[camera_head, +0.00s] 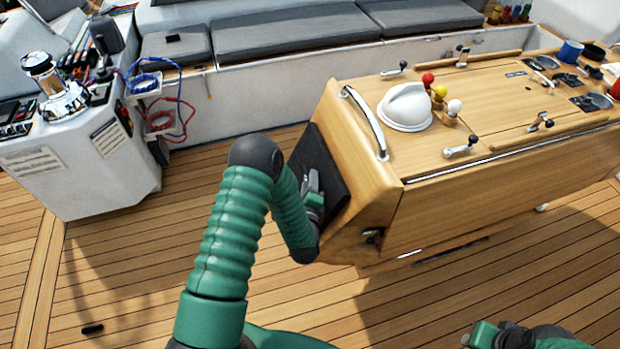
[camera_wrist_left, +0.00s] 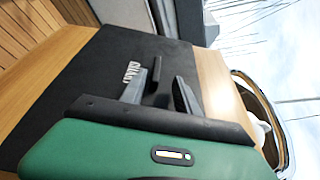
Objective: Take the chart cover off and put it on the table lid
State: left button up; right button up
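The chart cover (camera_head: 318,170) is a flat black panel on the sloping end face of the wooden table. It fills much of the left wrist view (camera_wrist_left: 80,75), with small pale lettering on it. My left gripper (camera_head: 312,182) is at the panel's face. In the left wrist view its grey fingers (camera_wrist_left: 160,88) stand apart on either side of a small black tab (camera_wrist_left: 157,72); a gap shows beside the tab. The table lid (camera_head: 480,95) is the wooden top. My right gripper (camera_head: 484,334) is only partly in view at the bottom right, its fingers unclear.
A white dome (camera_head: 405,106), a curved metal rail (camera_head: 365,122), coloured knobs (camera_head: 440,92) and latches stand on the table top. A blue mug (camera_head: 570,53) is at its far right. A winch console (camera_head: 75,140) stands left. Open deck lies between.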

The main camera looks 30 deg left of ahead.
aim_at(307, 176)
pick_arm(q)
jog(key=shift+w+a+f, duration=0.2)
jog(key=shift+w+a, duration=0.25)
jog(key=shift+a, duration=0.1)
jog(key=shift+w+a+f, duration=0.2)
jog(key=shift+w+a, duration=0.2)
jog(key=shift+a, duration=0.1)
jog(key=shift+w+a+f, duration=0.1)
jog(key=shift+a+f, duration=0.05)
jog(key=shift+a, duration=0.4)
jog(key=shift+d, duration=0.5)
jog(key=c, duration=0.4)
jog(key=shift+d+r, duration=0.2)
grip_shut()
jog(key=shift+a+f, duration=0.1)
jog(key=shift+a, duration=0.35)
pick_arm(e)
jog(key=shift+a+r, duration=0.1)
jog(key=shift+a, duration=0.7)
pick_arm(q)
jog(key=shift+d, duration=0.2)
pick_arm(e)
jog(key=shift+d, duration=0.2)
pick_arm(q)
jog(key=shift+a, duration=0.1)
